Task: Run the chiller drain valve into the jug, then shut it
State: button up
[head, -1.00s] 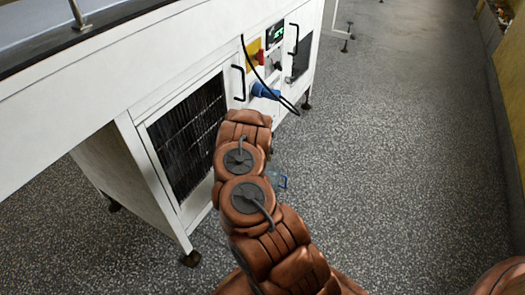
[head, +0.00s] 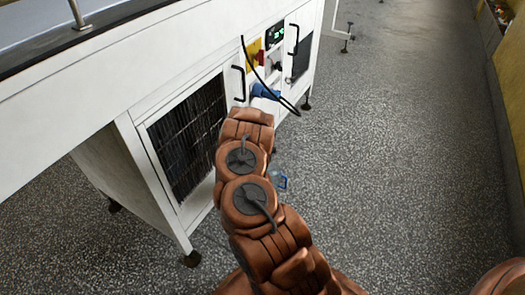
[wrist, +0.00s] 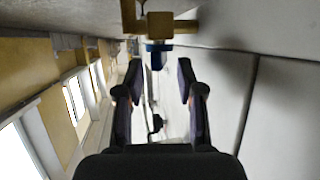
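The brass drain valve (wrist: 160,22) shows at the top of the wrist view, with its blue handle (wrist: 156,55) pointing toward my gripper. My gripper (wrist: 159,76) is open and empty, its two dark fingers on either side of the line to the handle. I cannot tell how far the handle lies beyond the fingertips. The clear bluish jug (head: 280,180) is on the floor beside the chiller, partly hidden behind my arm.
The white chiller cabinet (head: 133,163) has a dark grille (head: 188,135), black door handles (head: 238,84) and a control panel with a green display (head: 275,34). Speckled floor (head: 400,160) is clear to the right.

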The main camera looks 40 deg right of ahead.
jog(key=v, duration=1)
jog(key=shift+r, duration=0.2)
jog(key=shift+a, duration=0.1)
